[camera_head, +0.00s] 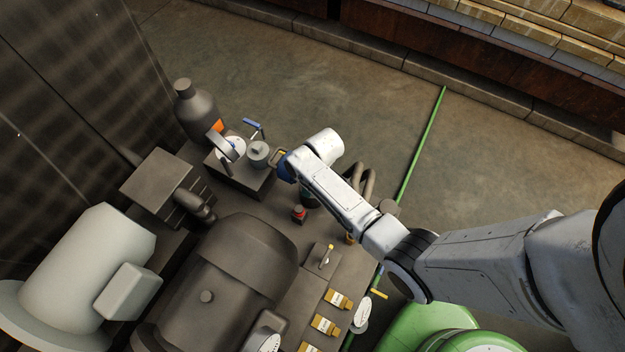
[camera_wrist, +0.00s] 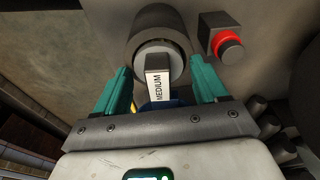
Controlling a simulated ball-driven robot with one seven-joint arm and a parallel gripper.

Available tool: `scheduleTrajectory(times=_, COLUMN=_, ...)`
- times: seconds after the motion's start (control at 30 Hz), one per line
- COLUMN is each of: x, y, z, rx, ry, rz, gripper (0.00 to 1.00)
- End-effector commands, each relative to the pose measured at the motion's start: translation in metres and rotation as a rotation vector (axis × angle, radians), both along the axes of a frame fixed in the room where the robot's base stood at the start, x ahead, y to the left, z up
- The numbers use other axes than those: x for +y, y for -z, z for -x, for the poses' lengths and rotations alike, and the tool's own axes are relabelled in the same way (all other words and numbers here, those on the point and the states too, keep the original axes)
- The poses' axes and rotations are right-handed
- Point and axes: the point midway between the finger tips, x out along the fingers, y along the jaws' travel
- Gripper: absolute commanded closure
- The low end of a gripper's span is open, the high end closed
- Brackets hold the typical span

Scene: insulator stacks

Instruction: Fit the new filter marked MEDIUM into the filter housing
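A filter with a white label reading MEDIUM (camera_wrist: 158,85) sits in the round mouth of the dark cylindrical filter housing (camera_wrist: 160,20) in the wrist view. Its grey round end is inside the ring and its labelled tab sticks out towards me. My gripper (camera_wrist: 162,72) is open, with one teal finger on each side of the tab and a gap to it on both sides. I cannot tell whether the fingertips touch the housing rim, nor how deep the filter sits. In the head view my arm hides the housing and the filter.
A red button (camera_wrist: 228,47) is right of the housing; it also shows in the head view (camera_head: 298,214). Several tan labelled blocks (camera_head: 338,299) lie at the front. A dark rounded machine (camera_head: 245,265) stands left of them. A gauge and valve cluster (camera_head: 240,165) stands behind.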

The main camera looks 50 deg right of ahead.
Motion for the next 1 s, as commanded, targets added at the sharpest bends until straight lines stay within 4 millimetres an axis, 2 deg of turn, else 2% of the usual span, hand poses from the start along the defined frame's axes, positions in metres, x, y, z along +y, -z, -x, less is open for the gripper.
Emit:
scheduleTrajectory(times=0.03, x=0.0, y=0.0, z=0.0, rx=0.0, ry=0.0, rz=0.0, gripper=0.23)
scheduleTrajectory(times=0.2, x=0.0, y=0.0, z=0.0, rx=0.001, ry=0.0, rz=-0.001, gripper=0.09)
scheduleTrajectory(times=0.4, x=0.001, y=0.001, z=0.001, rx=0.002, ry=0.0, rz=-0.001, gripper=0.09)
scheduleTrajectory(times=0.53, x=0.0, y=-0.006, z=0.001, rx=0.0, ry=0.0, rz=-0.001, gripper=0.09)
scheduleTrajectory(times=0.67, x=0.0, y=-0.023, z=0.003, rx=-0.002, ry=-0.001, rz=0.0, gripper=0.09)
scheduleTrajectory(times=1.0, x=-0.002, y=-0.084, z=0.012, rx=-0.003, ry=0.0, rz=-0.001, gripper=0.09)
